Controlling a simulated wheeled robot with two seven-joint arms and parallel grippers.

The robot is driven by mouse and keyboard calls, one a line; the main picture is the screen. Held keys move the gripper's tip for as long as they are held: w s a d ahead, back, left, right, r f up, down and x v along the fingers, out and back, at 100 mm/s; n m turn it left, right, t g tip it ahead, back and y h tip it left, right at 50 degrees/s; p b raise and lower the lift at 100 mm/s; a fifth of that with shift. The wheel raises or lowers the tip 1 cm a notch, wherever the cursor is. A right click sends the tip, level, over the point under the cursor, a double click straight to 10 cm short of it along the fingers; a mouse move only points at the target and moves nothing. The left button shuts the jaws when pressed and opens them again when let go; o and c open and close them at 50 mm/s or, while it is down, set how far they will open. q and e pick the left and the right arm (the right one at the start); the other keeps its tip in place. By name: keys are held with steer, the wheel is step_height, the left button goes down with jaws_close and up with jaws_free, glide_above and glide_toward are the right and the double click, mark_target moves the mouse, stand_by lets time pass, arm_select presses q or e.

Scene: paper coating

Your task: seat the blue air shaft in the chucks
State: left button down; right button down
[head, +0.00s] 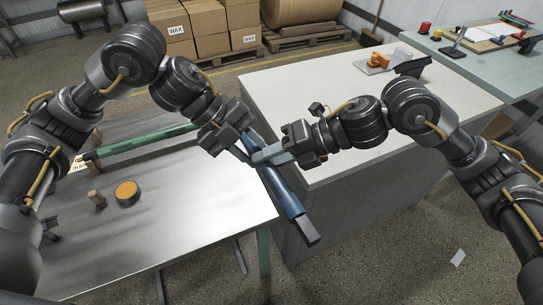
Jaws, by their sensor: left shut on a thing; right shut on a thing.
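The blue air shaft (285,195) slants down and to the right across the gap between the two tables, with a dark squared end (307,232) pointing toward me. My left gripper (243,152) is shut on the shaft near its far end. My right gripper (264,154) is shut on it close beside the left one, coming from the right. The fingers partly cover the shaft's far part. I cannot make out the chucks in this view.
A steel table (190,235) at left holds a green bar (140,142), an orange-topped round disc (128,192) and a small wooden-handled tool (95,198). A pale worktop (330,95) at right carries an orange-handled tool (378,60). WAX boxes (205,20) stand behind.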

arm_select(q)
steer(key=c, duration=1)
jaws_free()
steer(key=shift+r, duration=0.1)
